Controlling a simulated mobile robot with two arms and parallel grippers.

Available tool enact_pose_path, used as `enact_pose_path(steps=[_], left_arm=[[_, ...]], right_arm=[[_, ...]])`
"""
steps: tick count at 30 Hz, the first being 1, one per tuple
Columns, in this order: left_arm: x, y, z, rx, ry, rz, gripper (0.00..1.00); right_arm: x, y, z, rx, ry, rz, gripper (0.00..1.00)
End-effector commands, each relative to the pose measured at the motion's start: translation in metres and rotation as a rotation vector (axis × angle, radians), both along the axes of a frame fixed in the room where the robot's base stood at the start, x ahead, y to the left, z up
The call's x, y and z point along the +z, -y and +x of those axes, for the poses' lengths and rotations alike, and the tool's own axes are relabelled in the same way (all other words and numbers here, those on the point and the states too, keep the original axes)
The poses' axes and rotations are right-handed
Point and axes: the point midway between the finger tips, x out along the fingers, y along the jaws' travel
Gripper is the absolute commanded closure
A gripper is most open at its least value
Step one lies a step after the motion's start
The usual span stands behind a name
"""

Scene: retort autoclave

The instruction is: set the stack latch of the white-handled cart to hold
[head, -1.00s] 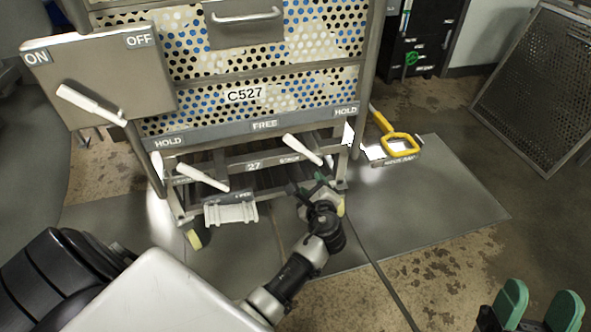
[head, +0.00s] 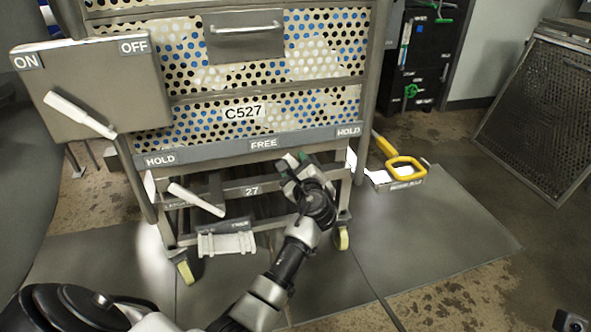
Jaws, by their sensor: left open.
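The cart (head: 301,137) stands ahead, with a C527 plate on its perforated stack and a bar marked HOLD, FREE and HOLD below it. The stack latch's white handle (head: 288,160) is mostly hidden behind my left gripper; only a pale end shows, just below the bar and right of FREE. My right gripper's fingers are out of view.
A second white lever (head: 196,200) sits at the cart's lower left, above a white pedal (head: 227,243). An ON/OFF box (head: 88,85) with a white lever is at left. A yellow-handled floor device (head: 405,170) stands right of the cart.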

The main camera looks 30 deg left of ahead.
Motion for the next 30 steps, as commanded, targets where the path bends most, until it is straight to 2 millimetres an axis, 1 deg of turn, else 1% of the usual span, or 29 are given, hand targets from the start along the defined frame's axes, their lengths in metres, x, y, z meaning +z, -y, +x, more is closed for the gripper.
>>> enact_pose_path(steps=[3, 10, 11, 12, 20, 21, 26, 30], left_arm=[[-0.0004, -0.0035, 0.0032, -0.001, 0.0, -0.001, 0.49], [0.0001, -0.0038, 0.0034, -0.001, 0.0, -0.001, 0.49], [0.0001, -0.0037, 0.0034, -0.001, 0.0, -0.001, 0.52], [0.0001, -0.0038, 0.0033, -0.001, 0.0, -0.001, 0.58], [-0.0002, -0.0036, 0.0032, -0.001, 0.0, -0.001, 0.98], [-0.0002, -0.0035, 0.0031, -0.001, 0.0, -0.001, 1.0], [0.0, -0.0037, 0.0031, 0.0, -0.001, -0.001, 1.0], [0.0026, -0.0066, 0.0031, 0.0, -0.012, 0.008, 1.0]], right_arm=[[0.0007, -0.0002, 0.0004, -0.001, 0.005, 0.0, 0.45], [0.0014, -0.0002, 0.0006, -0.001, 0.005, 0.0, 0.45], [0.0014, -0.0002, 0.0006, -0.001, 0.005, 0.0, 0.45], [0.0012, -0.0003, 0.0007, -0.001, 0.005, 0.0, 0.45], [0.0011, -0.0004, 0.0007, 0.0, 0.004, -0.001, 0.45], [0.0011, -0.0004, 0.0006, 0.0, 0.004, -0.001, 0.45], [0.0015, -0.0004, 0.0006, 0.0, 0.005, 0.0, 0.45], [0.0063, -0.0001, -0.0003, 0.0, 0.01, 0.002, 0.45]])
